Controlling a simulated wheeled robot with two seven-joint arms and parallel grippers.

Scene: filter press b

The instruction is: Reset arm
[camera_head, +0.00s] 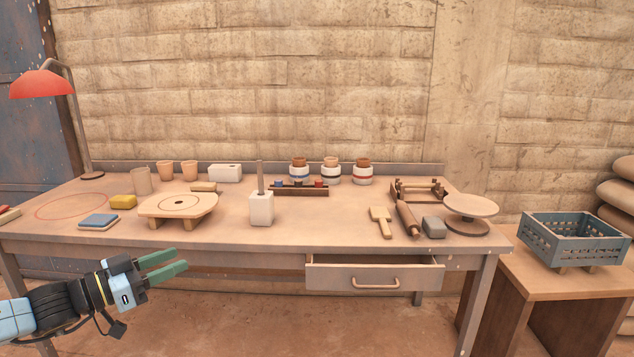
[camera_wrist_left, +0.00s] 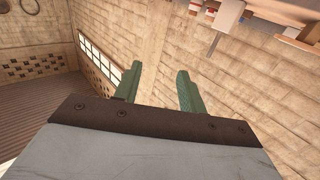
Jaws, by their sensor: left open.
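My left gripper (camera_head: 166,265) reaches in from the lower left in the head view, in front of the table's front edge and below the tabletop. Its green fingers are apart with nothing between them. They also show spread and empty in the left wrist view (camera_wrist_left: 162,92), with brick wall and floor beyond. My right gripper is in neither view.
The table (camera_head: 340,222) holds a round wooden stand (camera_head: 178,205), a white block with a rod (camera_head: 261,209), several jars and a rolling pin (camera_head: 408,219). A drawer (camera_head: 375,277) stands partly open. A blue crate (camera_head: 572,238) sits on a side table at right.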

